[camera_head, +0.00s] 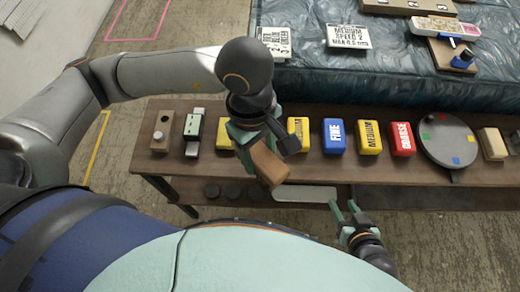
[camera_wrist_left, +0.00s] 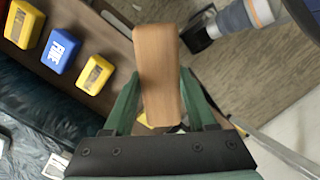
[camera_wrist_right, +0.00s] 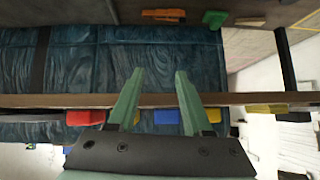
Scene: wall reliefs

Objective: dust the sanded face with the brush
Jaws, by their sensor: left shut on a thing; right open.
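My left gripper (camera_head: 258,138) is shut on a brown wooden block-like piece (camera_head: 268,164), held above the front of the bench. The left wrist view shows this piece (camera_wrist_left: 158,75) upright between the two green fingers (camera_wrist_left: 160,100). It looks like the brush's wooden body, but no bristles can be made out. My right gripper (camera_head: 345,207) is open and empty, low in front of the bench; its spread fingers also show in the right wrist view (camera_wrist_right: 152,88). I cannot tell which surface is the sanded face.
The wooden bench (camera_head: 330,174) carries yellow blocks (camera_head: 369,137), a blue FINE block (camera_head: 335,136), a red COARSE block (camera_head: 402,139), a round grey disc (camera_head: 432,134) and a holed block (camera_head: 160,132). Behind it, a dark teal covered surface (camera_head: 375,75) bears labelled cards (camera_head: 347,37).

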